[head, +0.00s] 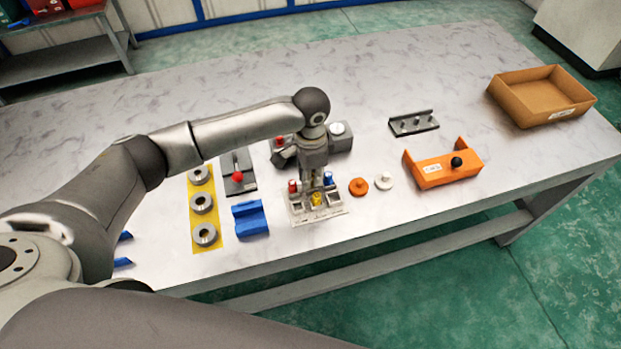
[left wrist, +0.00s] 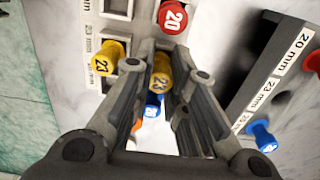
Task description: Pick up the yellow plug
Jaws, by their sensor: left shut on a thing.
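My left gripper (head: 317,187) points down over a pale tray (head: 320,214) near the table's front edge. In the left wrist view its fingers (left wrist: 161,82) are shut on a yellow plug (left wrist: 160,72) marked 23. A second yellow plug (left wrist: 104,58), also marked 23, sits to the left, outside the fingers. A yellow plug (head: 316,199) shows just below the fingertips in the head view; I cannot tell there which of the two it is. My right gripper is not in view.
A red plug (left wrist: 173,16) marked 20 and a blue plug (left wrist: 152,107) are close to the fingers. A dark labelled block (left wrist: 270,75) stands to the right in the wrist view. A blue block (head: 250,218), grey rings (head: 203,203) and an orange holder (head: 442,171) lie around the tray.

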